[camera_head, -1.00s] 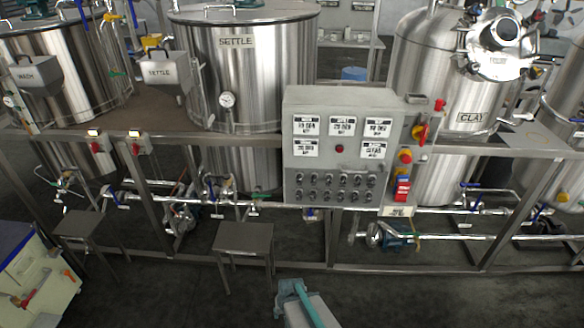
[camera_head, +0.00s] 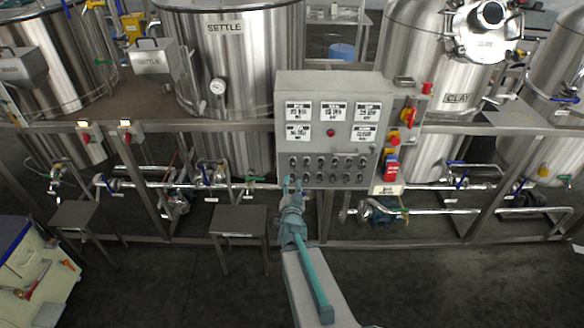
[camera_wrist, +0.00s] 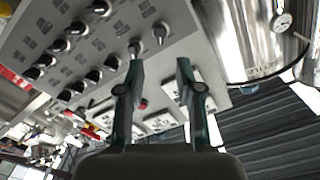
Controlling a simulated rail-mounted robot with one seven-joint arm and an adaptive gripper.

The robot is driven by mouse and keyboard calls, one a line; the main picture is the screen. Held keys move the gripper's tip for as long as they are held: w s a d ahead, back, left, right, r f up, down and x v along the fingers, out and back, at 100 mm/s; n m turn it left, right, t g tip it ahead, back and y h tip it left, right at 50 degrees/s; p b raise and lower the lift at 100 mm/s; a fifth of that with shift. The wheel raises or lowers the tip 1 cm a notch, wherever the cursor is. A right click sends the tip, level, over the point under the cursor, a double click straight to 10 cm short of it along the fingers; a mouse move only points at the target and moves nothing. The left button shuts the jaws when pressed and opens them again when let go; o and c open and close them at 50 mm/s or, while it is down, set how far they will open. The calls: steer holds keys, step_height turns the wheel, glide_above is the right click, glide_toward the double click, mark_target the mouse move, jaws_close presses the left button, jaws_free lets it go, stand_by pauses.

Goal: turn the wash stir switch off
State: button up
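The grey control panel (camera_head: 325,110) carries two rows of black stir switches (camera_head: 327,170) on its lower front. In the wrist view the switches (camera_wrist: 60,46) appear as knobs with small labels, too small to read, so I cannot tell which is the wash stir switch. My gripper (camera_head: 292,183) is at the panel's lower left corner, near the leftmost switches. In the wrist view my gripper (camera_wrist: 160,64) is open, with an empty gap between its fingers. One end knob (camera_wrist: 160,32) shows beyond the gap, and another knob (camera_wrist: 135,46) is beyond the left fingertip.
Red and yellow switches (camera_head: 408,117) sit on the panel's right side. Steel tanks (camera_head: 235,100) stand behind the frame rail. Pipes and valves run below the panel. A small steel table (camera_head: 238,220) stands left of my arm.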

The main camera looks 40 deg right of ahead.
mark_target(292, 165)
steer(key=b+x, duration=0.4)
steer(key=x, duration=0.5)
steer(key=shift+b, duration=0.3)
steer(key=shift+w+d, duration=0.4)
steer(key=shift+w, duration=0.15)
jaws_close()
